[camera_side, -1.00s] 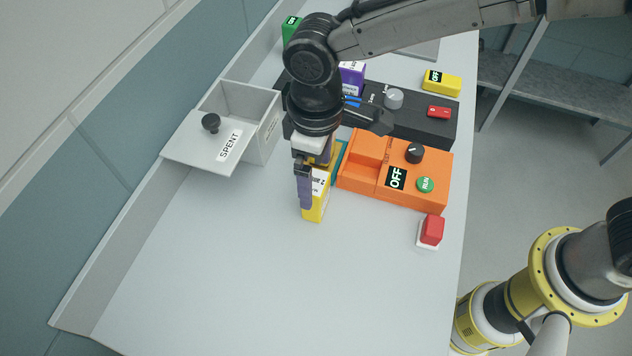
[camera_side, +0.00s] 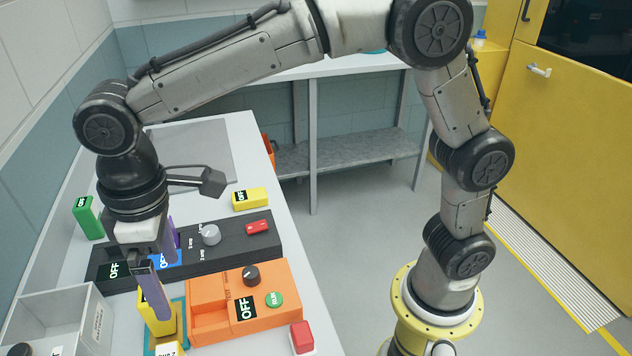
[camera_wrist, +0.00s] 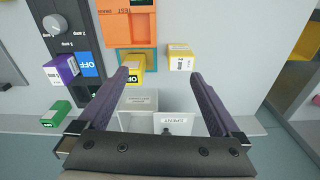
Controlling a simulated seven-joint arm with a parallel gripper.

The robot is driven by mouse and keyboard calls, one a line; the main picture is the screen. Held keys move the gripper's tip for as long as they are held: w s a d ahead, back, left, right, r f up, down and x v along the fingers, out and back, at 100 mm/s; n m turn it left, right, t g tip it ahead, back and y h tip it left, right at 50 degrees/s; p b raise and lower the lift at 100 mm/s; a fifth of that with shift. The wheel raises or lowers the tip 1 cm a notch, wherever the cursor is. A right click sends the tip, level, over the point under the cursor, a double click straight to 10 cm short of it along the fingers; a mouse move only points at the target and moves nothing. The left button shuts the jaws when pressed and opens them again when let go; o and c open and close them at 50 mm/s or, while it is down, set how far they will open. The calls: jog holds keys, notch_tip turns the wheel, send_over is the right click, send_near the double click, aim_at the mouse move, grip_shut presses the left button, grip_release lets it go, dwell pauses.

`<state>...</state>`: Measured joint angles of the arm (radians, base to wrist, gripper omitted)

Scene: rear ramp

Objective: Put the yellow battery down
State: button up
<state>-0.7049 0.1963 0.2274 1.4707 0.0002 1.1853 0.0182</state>
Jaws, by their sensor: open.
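A yellow battery with a white printed label shows in the wrist view (camera_wrist: 181,59), standing on the pale bench just beyond my fingertips. In the side view its labelled part (camera_side: 167,346) shows low, at the bottom edge. Beside it, a yellow block marked OFF (camera_wrist: 137,66) sits on a teal base. My gripper (camera_wrist: 160,75) is open, with its two purple fingers apart and nothing seen clasped between them. In the side view my gripper (camera_side: 152,300) points down over the yellow pieces, and a finger hides part of them. Contact with the battery cannot be told.
An orange tester (camera_side: 240,304) stands right of my gripper, with a red button (camera_side: 302,336) nearby. A dark panel (camera_side: 190,248) lies behind. A purple battery (camera_wrist: 62,69) and green block (camera_wrist: 56,113) stand left.

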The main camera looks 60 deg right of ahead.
jog(key=s+d+r+m+t, duration=0.1)
jog(key=s+d+r+m, duration=0.15)
jog(key=d, duration=0.75)
jog(key=s+d+r+m+t, duration=0.2)
jog(key=s+d+r, duration=0.15)
jog(key=d, duration=0.55)
jog(key=s+d+f+m+t, duration=0.2)
jog(key=s+d+f+m, duration=0.1)
jog(key=s+d, duration=0.6)
jog(key=shift+s+d+f+h, duration=0.15)
jog(key=shift+s+f+h, duration=0.15)
jog(key=shift+s+f, duration=0.45)
jog(key=shift+s+r, duration=0.15)
jog(key=shift+r, duration=0.1)
